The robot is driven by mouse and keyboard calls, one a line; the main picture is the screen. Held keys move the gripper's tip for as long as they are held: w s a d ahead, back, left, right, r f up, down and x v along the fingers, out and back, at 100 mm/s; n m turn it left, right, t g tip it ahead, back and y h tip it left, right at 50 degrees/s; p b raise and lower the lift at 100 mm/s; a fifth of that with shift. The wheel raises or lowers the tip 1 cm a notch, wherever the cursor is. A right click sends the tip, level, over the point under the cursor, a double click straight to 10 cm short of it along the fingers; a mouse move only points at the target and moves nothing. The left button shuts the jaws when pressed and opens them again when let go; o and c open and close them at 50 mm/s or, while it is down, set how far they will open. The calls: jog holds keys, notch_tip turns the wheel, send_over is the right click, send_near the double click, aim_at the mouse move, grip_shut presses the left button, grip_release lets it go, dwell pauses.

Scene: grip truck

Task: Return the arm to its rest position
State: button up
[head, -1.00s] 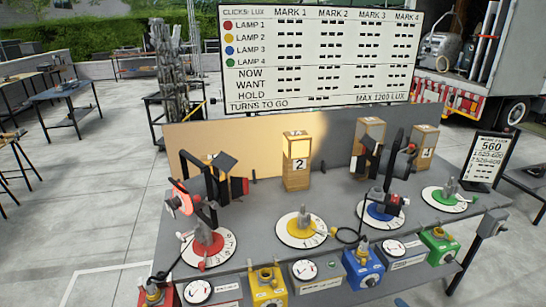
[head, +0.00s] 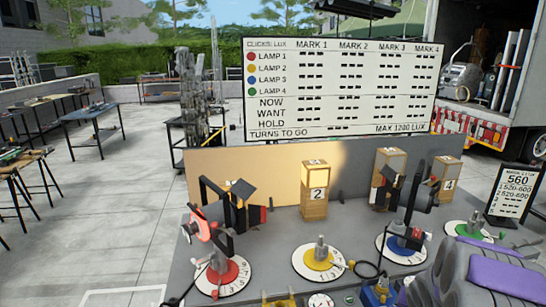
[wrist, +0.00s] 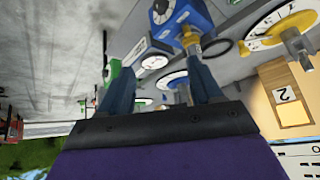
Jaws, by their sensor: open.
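My arm (head: 485,268), grey with purple panels, shows at the lower right of the head view, in front of the bench's right end. It hides part of the bench's front. In the wrist view my gripper (wrist: 160,82) has its two blue fingers spread apart with nothing between them. The bench appears turned over in that view. The blue box (wrist: 192,18) and a yellow dial (wrist: 278,32) lie beyond the fingers, and I see no contact with them.
The grey bench (head: 275,238) carries lamps on a red dial (head: 222,277) and a blue dial (head: 403,250), plus a block marked 2 (head: 315,195). A scoreboard (head: 340,87) stands behind. A small sign (head: 514,193) stands at right. The paved floor at left (head: 110,215) is open.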

jog(key=s+a+r+n+g, duration=0.2)
jog(key=s+a+r, duration=0.35)
jog(key=a, duration=0.25)
jog(key=s+a+r+n+g, duration=0.1)
jog(key=s+a+r+g, duration=0.1)
jog(key=s+a+r, duration=0.4)
jog(key=s+a+r+n+g+y, duration=0.1)
jog(key=s+a+n, duration=0.1)
jog(key=s+a, duration=0.6)
jog(key=s+a+r+n+g+y, duration=0.1)
jog(key=s+a+n+g+y, duration=0.1)
jog(key=s+a, duration=0.7)
jog(key=s, duration=0.5)
jog(key=shift+s+a+r+n+g, duration=0.15)
jog(key=shift+s+r+n+g, duration=0.1)
jog(key=shift+r+n+g, duration=0.05)
